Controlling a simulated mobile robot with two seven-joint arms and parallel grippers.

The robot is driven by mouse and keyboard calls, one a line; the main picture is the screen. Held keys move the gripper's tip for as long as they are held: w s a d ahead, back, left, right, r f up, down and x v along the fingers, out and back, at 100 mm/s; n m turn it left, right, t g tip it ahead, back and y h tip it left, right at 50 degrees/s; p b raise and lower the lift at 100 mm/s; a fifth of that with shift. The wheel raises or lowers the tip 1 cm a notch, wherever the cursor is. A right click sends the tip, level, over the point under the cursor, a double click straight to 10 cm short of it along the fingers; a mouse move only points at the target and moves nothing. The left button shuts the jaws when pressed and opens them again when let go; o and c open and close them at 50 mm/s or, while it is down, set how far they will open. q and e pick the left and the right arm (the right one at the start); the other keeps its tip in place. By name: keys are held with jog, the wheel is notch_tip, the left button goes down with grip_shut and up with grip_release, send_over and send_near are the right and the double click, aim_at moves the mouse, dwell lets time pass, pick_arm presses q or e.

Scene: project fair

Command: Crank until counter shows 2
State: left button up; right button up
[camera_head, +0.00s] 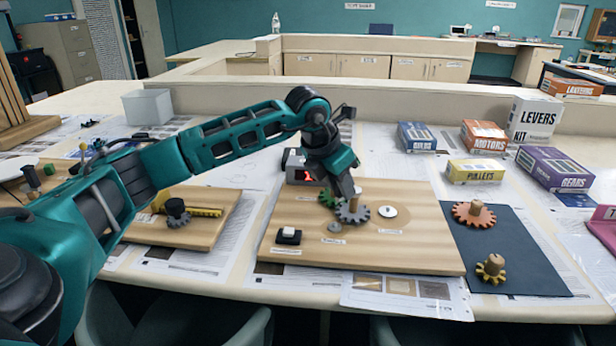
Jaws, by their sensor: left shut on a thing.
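A wooden board (400,250) lies on the table. On it stands a counter box (299,160) with a small red lit display (305,175); I cannot read its digit clearly. A grey gear (352,212) sits in front of the counter, beside a green gear (327,198) that is partly hidden. My left gripper (352,196) reaches down over the grey gear and is shut on the crank handle, which its fingers mostly hide. My right gripper is not in view.
A white round piece (388,211) and a black switch block (288,236) are on the board. A dark mat (505,250) at right holds orange and brass gears. Kit boxes (470,171) stand behind. Another wooden board (183,232) lies at left, under my arm.

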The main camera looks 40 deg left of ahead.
pick_arm(q)
jog(key=shift+s+a+f, duration=0.1)
jog(key=shift+a+f, duration=0.05)
jog(key=shift+f, duration=0.15)
dwell(0.5)
jog(key=w+a, duration=0.2)
jog(key=w, duration=0.1)
jog(key=w+a+p, duration=0.1)
jog(key=w, duration=0.1)
jog(key=shift+r, duration=0.1)
dwell(0.5)
jog(key=shift+w+d+r, duration=0.1)
jog(key=shift+w, duration=0.05)
dwell(0.7)
jog(key=o, duration=1.1)
